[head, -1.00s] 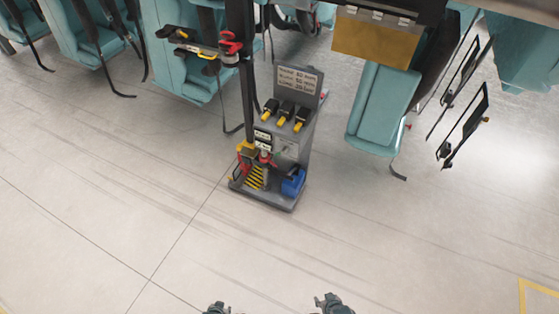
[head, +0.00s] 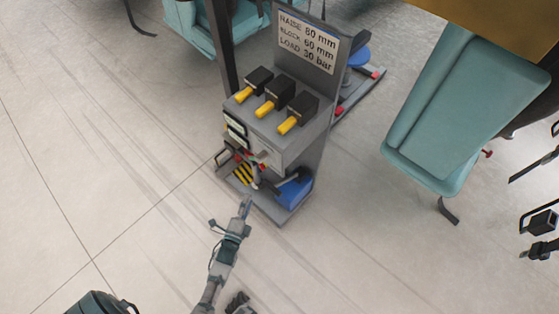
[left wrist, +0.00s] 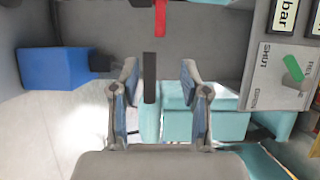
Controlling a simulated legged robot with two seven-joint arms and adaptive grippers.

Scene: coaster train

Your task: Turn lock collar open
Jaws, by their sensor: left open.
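A grey floor unit (head: 305,150) stands ahead of me. I cannot surely tell which part is the lock collar. In the left wrist view a red bar (left wrist: 160,17) hangs at the top, and a dark upright bar (left wrist: 150,78) shows between the fingers. Whether the fingers touch that bar I cannot tell. My left gripper (head: 246,206) reaches the unit's low front; in the wrist view its fingers (left wrist: 159,72) are apart. A green knob (left wrist: 293,68) sits on a panel marked SHUT at the right. A dark part at the bottom edge may be my right gripper (head: 238,302).
Yellow-tipped levers (head: 265,107) stand on the unit's top below a sign (head: 308,45). A blue block (head: 294,193) is at its low right, also in the left wrist view (left wrist: 68,68). A teal seat (head: 440,110) stands right. The floor at left is clear.

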